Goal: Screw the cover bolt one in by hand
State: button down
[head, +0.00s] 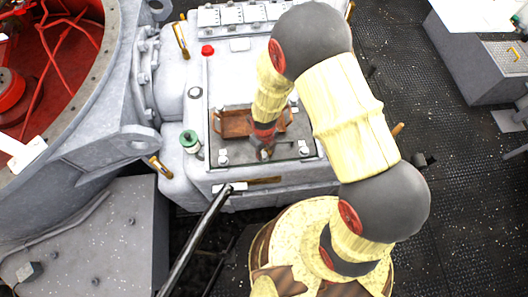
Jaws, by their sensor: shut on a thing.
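The dark cover plate (240,152) lies on top of the light grey housing, with bolt heads along its edges. One bolt (223,157) shows at its front left and another bolt (303,151) at its front right. My gripper (264,153) points down at the middle of the plate's front edge, between these two. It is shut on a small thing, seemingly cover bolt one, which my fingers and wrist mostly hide. I cannot tell how deep the bolt sits.
A rusty brown tray-like piece (232,122) lies on the plate behind my gripper. A green-topped spool (189,141) stands left of the plate, and a red cap (207,50) sits behind. A black bar (200,235) rises in front. Dark deck (460,200) is open at right.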

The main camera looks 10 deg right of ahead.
jog(key=shift+w+a+r+m+p, duration=0.15)
jog(key=shift+w+r+m+p, duration=0.15)
jog(key=shift+m+p, duration=0.25)
jog(key=shift+r+p, duration=0.1)
jog(key=shift+p, duration=0.3)
jog(key=p, duration=0.2)
jog(key=shift+w+a+r+m+p, duration=0.1)
jog(key=shift+w+r+m+p, duration=0.1)
jog(key=shift+m+p, duration=0.15)
jog(key=shift+p, duration=0.4)
jog(key=shift+w+a+f, duration=0.1)
jog(key=shift+f, duration=0.2)
jog(key=c, duration=2.6)
grip_release()
jog(key=shift+s+f+b, duration=0.3)
jog(key=shift+s, duration=0.3)
